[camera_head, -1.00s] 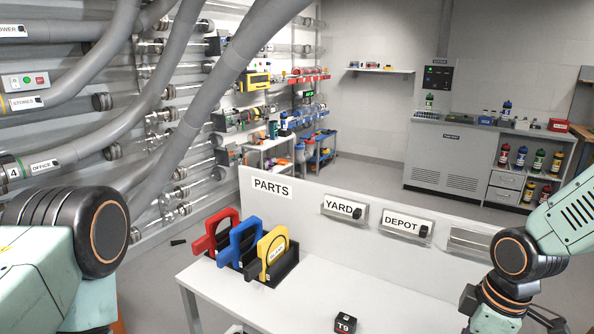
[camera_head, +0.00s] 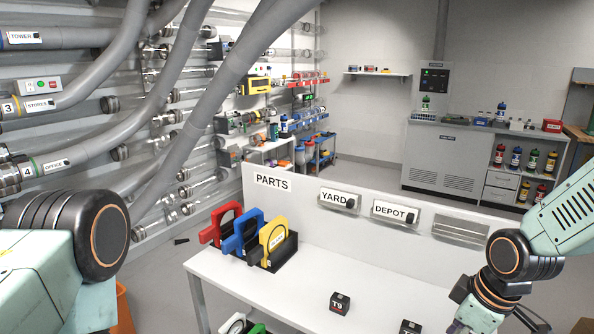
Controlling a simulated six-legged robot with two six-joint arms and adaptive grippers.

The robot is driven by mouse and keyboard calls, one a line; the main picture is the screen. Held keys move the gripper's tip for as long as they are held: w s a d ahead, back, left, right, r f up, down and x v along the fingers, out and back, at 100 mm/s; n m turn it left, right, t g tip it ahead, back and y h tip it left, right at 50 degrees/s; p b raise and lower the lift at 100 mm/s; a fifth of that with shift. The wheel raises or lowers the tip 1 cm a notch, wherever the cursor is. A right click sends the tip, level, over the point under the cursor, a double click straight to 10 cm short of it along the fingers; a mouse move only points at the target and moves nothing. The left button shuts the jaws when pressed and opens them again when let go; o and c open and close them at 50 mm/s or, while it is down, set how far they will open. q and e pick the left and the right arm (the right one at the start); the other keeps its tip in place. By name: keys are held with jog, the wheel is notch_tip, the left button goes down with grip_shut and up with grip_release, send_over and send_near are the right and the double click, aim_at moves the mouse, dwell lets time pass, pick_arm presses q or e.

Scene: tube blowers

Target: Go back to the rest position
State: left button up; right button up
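My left arm (camera_head: 95,240) comes in from the left edge, folded, and its gripper is out of the frame. My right arm (camera_head: 515,260) comes in from the right and reaches down past the table's right end; its gripper lies below the bottom edge, out of sight. The white table (camera_head: 230,285) stands in front of me. A black block marked T9 (camera_head: 340,303) sits on it, and a second dark block (camera_head: 410,327) is cut off at the bottom edge.
Red (camera_head: 212,236), blue (camera_head: 233,245) and yellow (camera_head: 262,262) handled pieces stand in a black rack at the table's left. A PARTS panel (camera_head: 300,205) backs the table. Grey tubes (camera_head: 205,110) cross the upper left. Open floor lies behind the panel.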

jog(key=s+a+f+m+t+b, duration=0.1)
jog(key=s+a+f+m+b, duration=0.1)
jog(key=f+m, duration=0.35)
jog(key=s+a+f+m+t+b, duration=0.1)
jog(key=s+a+f+m+b, duration=0.15)
jog(key=f, duration=0.55)
jog(key=s+f+m+g+b, duration=0.1)
jog(key=s+f+g+b, duration=0.1)
jog(key=s+f, duration=0.7)
jog(key=s+f+g+h+b, duration=0.1)
jog(key=s+f+b, duration=0.3)
jog(key=s+f, duration=0.4)
jog(key=s+g, duration=0.1)
jog(key=s, duration=0.4)
jog(key=shift+f+m+h+b, duration=0.3)
jog(key=shift+f+m+b, duration=0.05)
jog(key=shift+m, duration=0.05)
jog(key=shift+o, duration=0.3)
jog(key=shift+w, duration=0.1)
